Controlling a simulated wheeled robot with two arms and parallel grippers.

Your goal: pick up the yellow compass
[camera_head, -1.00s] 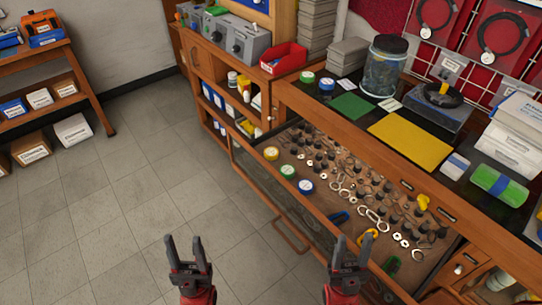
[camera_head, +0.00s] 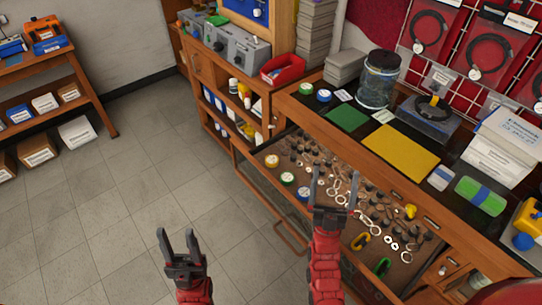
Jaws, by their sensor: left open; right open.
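A small round yellow item with a pale face (camera_head: 272,160), which looks like the yellow compass, lies at the far left end of the open drawer (camera_head: 262,177). A similar green one (camera_head: 287,179) and a blue one (camera_head: 303,194) lie in a row nearer to me. My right gripper (camera_head: 335,186) is open above the drawer, to the right of the blue round item and apart from the yellow one. It hides some small parts below it. My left gripper (camera_head: 177,236) is open and empty over the floor, left of the drawer.
The counter above bears a yellow mat (camera_head: 401,151), a green mat (camera_head: 347,117) and a jar (camera_head: 378,80). The floor at left is clear.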

